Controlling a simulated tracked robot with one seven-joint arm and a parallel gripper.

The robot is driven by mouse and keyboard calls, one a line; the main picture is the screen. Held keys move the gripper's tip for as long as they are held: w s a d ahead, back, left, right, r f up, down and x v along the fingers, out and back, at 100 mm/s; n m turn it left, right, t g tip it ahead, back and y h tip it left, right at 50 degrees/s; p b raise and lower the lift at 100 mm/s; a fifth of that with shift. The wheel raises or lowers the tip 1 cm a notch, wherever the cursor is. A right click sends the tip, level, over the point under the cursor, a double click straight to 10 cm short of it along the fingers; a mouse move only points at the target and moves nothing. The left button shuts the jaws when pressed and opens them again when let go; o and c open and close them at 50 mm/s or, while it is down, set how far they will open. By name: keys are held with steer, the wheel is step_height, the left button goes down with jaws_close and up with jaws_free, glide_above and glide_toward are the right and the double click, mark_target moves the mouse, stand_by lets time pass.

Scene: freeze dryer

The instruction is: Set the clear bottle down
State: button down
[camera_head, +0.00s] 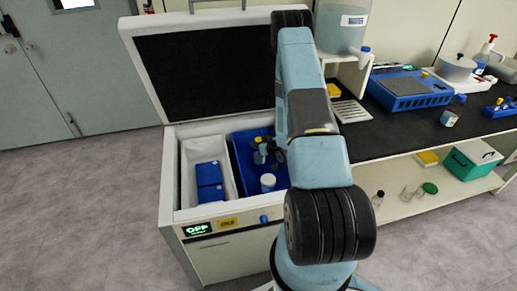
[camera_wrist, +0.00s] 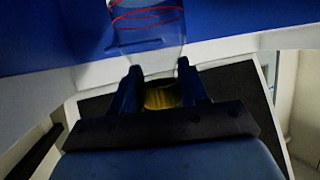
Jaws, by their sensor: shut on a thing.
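The clear bottle (camera_wrist: 148,38) shows in the wrist view as a see-through body with red lines and a yellow cap (camera_wrist: 162,96). My gripper (camera_wrist: 158,80) is shut on it at the cap and neck, one dark finger on each side. The bottle's far end is cut off by the picture's top edge, so I cannot tell whether its base touches anything. In the head view my gripper (camera_head: 267,150) is down inside the blue compartment (camera_head: 241,152) of the open freeze dryer (camera_head: 228,252). There the bottle is mostly hidden by my gripper and arm.
A white-capped container (camera_head: 268,182) stands in the blue compartment, close in front of my gripper. Blue boxes (camera_head: 208,180) lie in the white compartment to the left. The raised lid (camera_head: 205,70) stands behind. The dark bench (camera_head: 425,125) at right holds a blue rack (camera_head: 408,92).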

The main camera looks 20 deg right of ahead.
steer(key=shift+w+f, duration=0.5)
steer(key=shift+f, duration=0.1)
steer(key=shift+d+f, duration=0.1)
steer(key=shift+f, duration=1.4)
steer(key=c, duration=0.6)
jaws_free()
steer(key=shift+s, duration=0.1)
